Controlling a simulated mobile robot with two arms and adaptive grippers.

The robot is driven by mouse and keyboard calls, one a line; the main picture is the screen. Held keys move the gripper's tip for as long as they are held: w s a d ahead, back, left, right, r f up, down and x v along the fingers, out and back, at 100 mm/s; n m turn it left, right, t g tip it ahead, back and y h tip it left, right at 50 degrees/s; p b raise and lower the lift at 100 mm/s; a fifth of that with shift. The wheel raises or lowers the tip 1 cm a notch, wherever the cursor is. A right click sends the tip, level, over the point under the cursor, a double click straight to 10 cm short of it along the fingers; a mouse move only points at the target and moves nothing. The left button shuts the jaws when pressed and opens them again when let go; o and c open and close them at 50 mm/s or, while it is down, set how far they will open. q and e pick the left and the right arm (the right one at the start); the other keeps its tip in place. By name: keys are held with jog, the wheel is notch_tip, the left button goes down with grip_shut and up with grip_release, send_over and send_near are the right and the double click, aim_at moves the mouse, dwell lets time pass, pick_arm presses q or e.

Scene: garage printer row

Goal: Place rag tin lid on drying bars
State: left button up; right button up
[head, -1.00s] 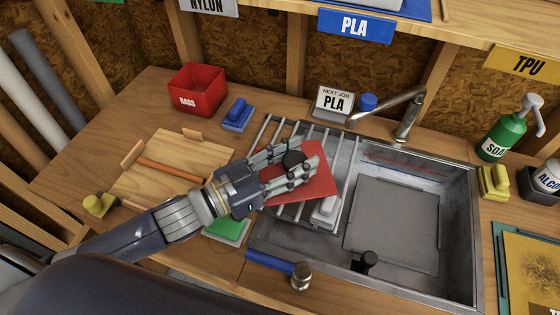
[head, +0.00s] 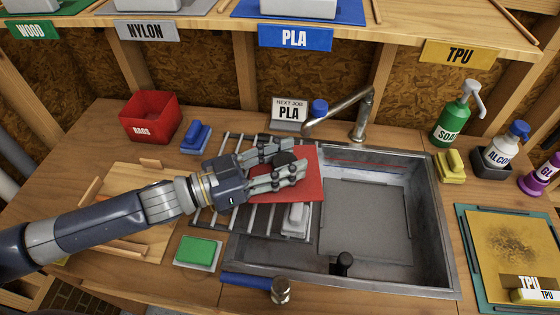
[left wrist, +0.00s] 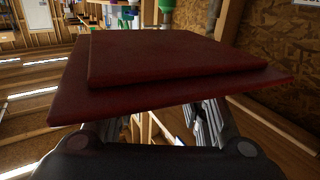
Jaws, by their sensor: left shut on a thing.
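The red rag tin lid (head: 303,185) is a flat square plate with a black knob (head: 285,158). My left gripper (head: 292,158) is shut on the lid, its fingers on either side of the knob. The lid covers the right part of the drying bars (head: 222,218), which lie across the left side of the sink. I cannot tell whether it touches them. The left wrist view shows the dark red lid (left wrist: 165,60) close up, filling the middle. The open red rag tin (head: 152,130) stands at the back left. My right gripper is not in view.
The sink (head: 430,220) holds a grey plate (head: 365,220).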

pick_arm(q)
jog(key=shift+g, duration=0.3)
jog(key=shift+s+a+m+g+h, duration=0.1)
jog(key=shift+a+m+g+h, duration=0.3)
jog(key=shift+m+g, duration=0.35)
jog(key=shift+s+a+m+g+h, duration=0.1)
jog(key=shift+a+m+g+h, duration=0.3)
jog(key=shift+g, duration=0.45)
jog(key=shift+s+a+m+g, duration=0.15)
jog(key=shift+a+m+g, duration=0.2)
jog(key=shift+m+g, duration=0.35)
jog(key=shift+s+a+m+g, duration=0.15)
jog(key=shift+a+m+g, duration=0.25)
jog(key=shift+g, duration=0.5)
